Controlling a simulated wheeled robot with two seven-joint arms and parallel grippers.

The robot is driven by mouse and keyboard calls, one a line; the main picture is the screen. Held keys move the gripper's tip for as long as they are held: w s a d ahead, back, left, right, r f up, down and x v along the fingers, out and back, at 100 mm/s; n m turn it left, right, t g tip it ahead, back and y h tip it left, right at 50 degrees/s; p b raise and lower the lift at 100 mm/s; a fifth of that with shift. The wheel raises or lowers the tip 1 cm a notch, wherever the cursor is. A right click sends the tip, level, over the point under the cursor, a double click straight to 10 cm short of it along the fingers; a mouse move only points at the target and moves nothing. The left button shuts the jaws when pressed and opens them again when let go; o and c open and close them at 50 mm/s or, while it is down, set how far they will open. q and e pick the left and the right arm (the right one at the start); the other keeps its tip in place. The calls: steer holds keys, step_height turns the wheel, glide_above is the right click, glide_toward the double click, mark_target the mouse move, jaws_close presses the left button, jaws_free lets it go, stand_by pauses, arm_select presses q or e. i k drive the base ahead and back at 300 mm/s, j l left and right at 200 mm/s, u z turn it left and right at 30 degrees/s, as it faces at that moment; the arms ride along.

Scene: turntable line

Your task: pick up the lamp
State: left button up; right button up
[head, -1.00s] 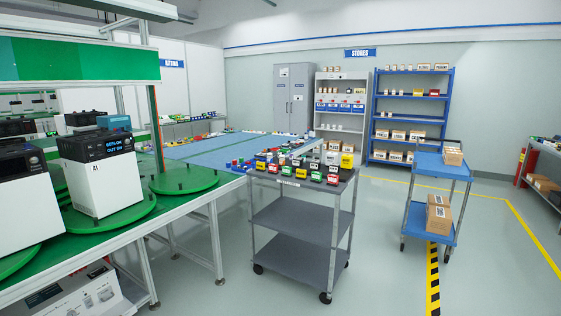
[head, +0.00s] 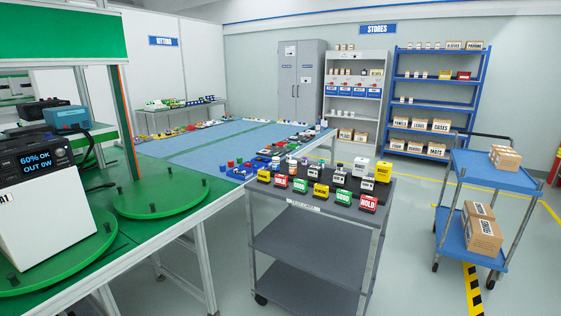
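I cannot tell which thing is the lamp. Small items stand in rows on top of the grey cart (head: 310,209) at centre. The front row holds colored labelled blocks, among them a red HOLD block (head: 368,203), a green block (head: 343,198) and a yellow block (head: 320,191). Behind them stand dark items with pale labels, such as one dark item (head: 339,179), and a yellow item (head: 383,172) at the back right corner. Neither of my grippers is in view.
Green turntable discs (head: 165,196) sit on the bench at left, one bearing a white tester (head: 45,215). A long blue-topped table (head: 215,145) stands behind the cart. A blue trolley (head: 485,167) with cartons stands at right. Floor between cart and trolley is clear.

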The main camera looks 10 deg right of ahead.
mark_target(292, 164)
steer(key=i+l+u, duration=0.1)
steer(key=i, duration=0.45)
steer(key=i+l, duration=0.15)
steer(key=i, duration=0.4)
steer(key=i+l+u, duration=0.15)
steer(key=i, duration=0.4)
steer(key=i+l, duration=0.2)
steer(key=i, duration=0.35)
steer(key=j+u, duration=0.05)
